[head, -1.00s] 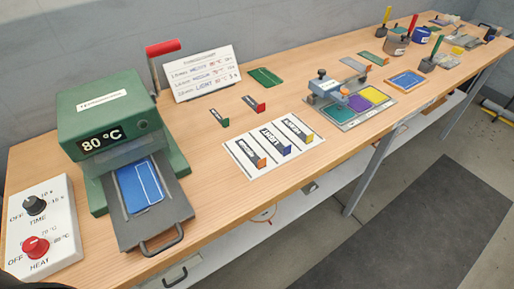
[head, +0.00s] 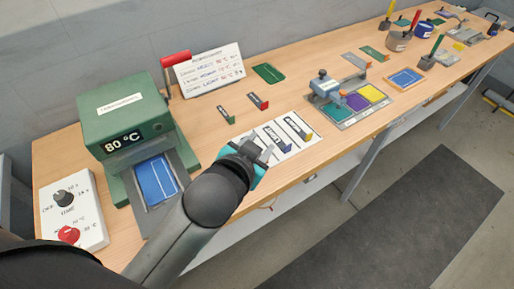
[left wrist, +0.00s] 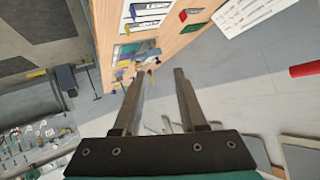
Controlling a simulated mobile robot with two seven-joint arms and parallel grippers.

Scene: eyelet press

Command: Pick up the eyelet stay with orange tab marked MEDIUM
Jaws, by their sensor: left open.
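My left gripper (head: 257,151) is open and empty over the near-left end of the white stay mat (head: 310,146). It hides the place where the orange-tab stay lay in the earlier head view, so that stay cannot be made out now. The stay with a purple tab (head: 279,140) and the stay with a yellow tab (head: 298,127) lie on the mat, just right of the gripper. In the left wrist view the two fingers (left wrist: 158,76) stand apart with nothing between them. My right gripper is not in view.
A green press (head: 122,115) with a blue piece on its plate stands at left, beside a white control box (head: 73,212). A blue-grey clamp tool (head: 327,88) stands to the right.

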